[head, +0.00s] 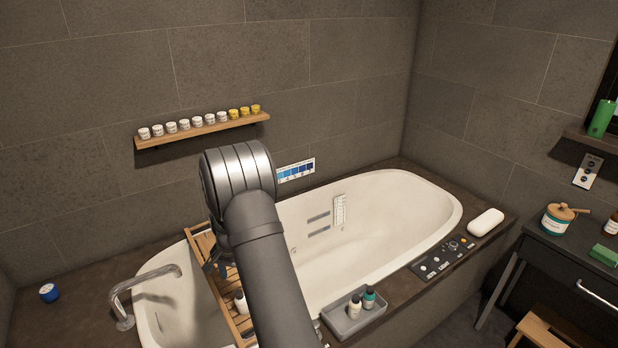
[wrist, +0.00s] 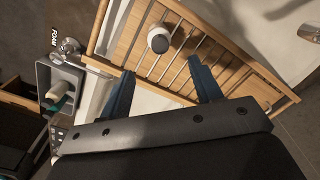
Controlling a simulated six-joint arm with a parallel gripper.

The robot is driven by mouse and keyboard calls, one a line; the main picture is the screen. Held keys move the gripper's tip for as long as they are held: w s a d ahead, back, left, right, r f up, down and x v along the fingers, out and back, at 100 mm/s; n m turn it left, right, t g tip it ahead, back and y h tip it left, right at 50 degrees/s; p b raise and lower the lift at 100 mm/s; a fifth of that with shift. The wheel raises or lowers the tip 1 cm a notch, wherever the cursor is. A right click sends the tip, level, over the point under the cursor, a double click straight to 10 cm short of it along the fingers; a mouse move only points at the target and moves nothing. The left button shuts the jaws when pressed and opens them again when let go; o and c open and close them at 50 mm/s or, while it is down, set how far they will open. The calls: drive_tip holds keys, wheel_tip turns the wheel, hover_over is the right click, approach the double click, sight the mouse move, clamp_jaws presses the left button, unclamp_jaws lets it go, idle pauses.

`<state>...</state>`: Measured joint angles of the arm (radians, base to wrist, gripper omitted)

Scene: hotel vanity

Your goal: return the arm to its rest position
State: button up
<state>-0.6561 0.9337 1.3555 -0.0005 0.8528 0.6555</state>
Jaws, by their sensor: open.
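My gripper (wrist: 161,66) is open, with its two blue fingers spread apart and nothing between the tips. It is over the wooden slatted bath tray (wrist: 118,40). A white bottle with a dark cap (wrist: 158,40) stands on the tray just beyond the fingertips, apart from them as far as I can tell. In the head view my arm reaches up from the bottom middle and bends down over the tray (head: 203,243). It mostly hides my gripper there. The white bottle (head: 240,303) shows beside the arm.
The tray spans the white bathtub (head: 390,215). A curved faucet (head: 140,281) stands at its left. A grey caddy (head: 352,318) with two bottles sits on the front rim, near my arm. A wall shelf (head: 205,129) holds several small jars. The tub's right half is clear.

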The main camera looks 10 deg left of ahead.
wheel_tip(320, 180, down, 11)
drive_tip(key=shift+r, duration=0.1)
wheel_tip(320, 180, up, 3)
drive_tip(key=shift+f, duration=0.1)
drive_tip(key=shift+r, duration=0.7)
